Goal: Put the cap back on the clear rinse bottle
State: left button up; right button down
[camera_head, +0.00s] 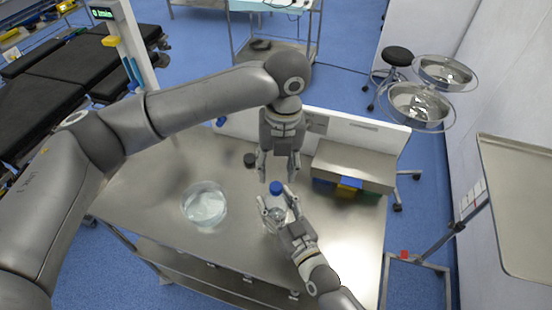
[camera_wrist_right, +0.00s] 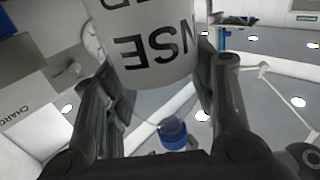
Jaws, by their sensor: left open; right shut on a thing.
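The clear rinse bottle (camera_head: 274,217) is upright above the steel table. My right gripper (camera_head: 276,211) is shut around its body. In the right wrist view, its white label (camera_wrist_right: 155,50) with upside-down lettering sits between my fingers. The blue cap (camera_head: 276,188) is at the bottle's top, and it also shows in the right wrist view (camera_wrist_right: 173,138) beside a clear part. It appears to be on the neck, but I cannot tell how firmly it is seated. My left gripper (camera_head: 279,178) points down, open, with its fingertips just above and to either side of the cap.
A clear round bowl (camera_head: 204,204) stands on the table (camera_head: 150,195) to the left. A dark round object (camera_head: 250,160) lies behind the bottle. A steel box (camera_head: 353,165) with coloured items under it stands at the back right. The table's right front is clear.

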aim_at(276, 186)
pick_arm(q)
jog(key=n, duration=0.4)
jog(key=shift+r+n, duration=0.2)
jog(key=shift+n, duration=0.2)
jog(key=n, duration=0.3)
jog(key=shift+r, duration=0.1)
jog(key=n, duration=0.6)
jog(key=shift+r, duration=0.25)
jog(key=n, duration=0.6)
jog(key=shift+r+h, duration=0.25)
jog(key=shift+h, duration=0.05)
jog(key=n, duration=0.4)
jog(key=shift+a+r, duration=0.1)
jog(key=shift+r, duration=0.05)
jog(key=n, duration=0.3)
jog(key=shift+s+r+n, duration=0.1)
jog(key=shift+n, duration=0.2)
jog(key=shift+f, duration=4)
